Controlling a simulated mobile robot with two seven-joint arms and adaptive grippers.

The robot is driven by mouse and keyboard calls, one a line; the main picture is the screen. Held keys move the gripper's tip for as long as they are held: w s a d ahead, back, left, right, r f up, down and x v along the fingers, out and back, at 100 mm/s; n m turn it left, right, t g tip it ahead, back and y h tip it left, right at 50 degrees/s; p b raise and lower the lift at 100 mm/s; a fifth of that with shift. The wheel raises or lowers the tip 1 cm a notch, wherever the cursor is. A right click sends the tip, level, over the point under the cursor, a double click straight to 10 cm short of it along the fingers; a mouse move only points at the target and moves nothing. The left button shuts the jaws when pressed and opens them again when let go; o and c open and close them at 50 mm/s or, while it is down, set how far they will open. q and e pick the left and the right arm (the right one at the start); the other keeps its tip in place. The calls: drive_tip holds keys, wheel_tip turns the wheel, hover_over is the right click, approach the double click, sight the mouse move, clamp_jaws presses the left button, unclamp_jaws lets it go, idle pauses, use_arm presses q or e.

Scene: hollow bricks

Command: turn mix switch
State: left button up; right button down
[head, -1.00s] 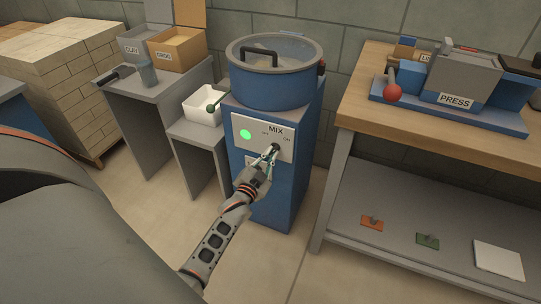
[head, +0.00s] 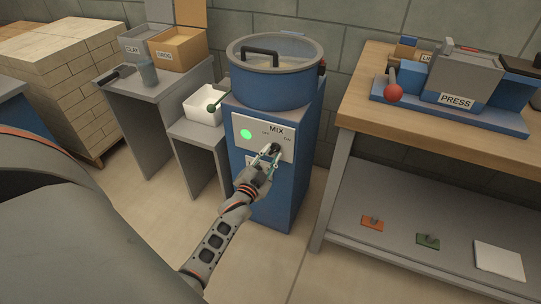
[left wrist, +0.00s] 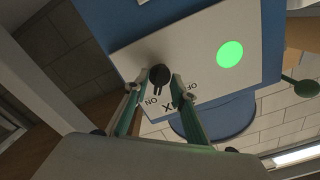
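The mix switch is a dark round knob (head: 276,148) on the white MIX panel (head: 244,124) of the blue mixer (head: 296,190). In the left wrist view the knob (left wrist: 159,75) stands between OFF and ON lettering, and its narrow end seems to point toward ON. A round green light (head: 246,134) glows on the panel, also in the left wrist view (left wrist: 230,54). My left gripper (head: 269,156) is at the knob, its fingers spread. In the left wrist view its fingertips (left wrist: 159,80) flank the knob with small gaps. My right gripper is out of view.
A lidded pot (head: 275,85) tops the mixer. A wooden workbench (head: 350,108) with a press (head: 462,80) stands at the right. Floor in front is clear.

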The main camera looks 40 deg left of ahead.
use_arm(q)
drive_tip(key=v, duration=1.2)
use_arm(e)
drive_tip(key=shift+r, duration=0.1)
use_arm(q)
drive_tip(key=shift+f, duration=0.1)
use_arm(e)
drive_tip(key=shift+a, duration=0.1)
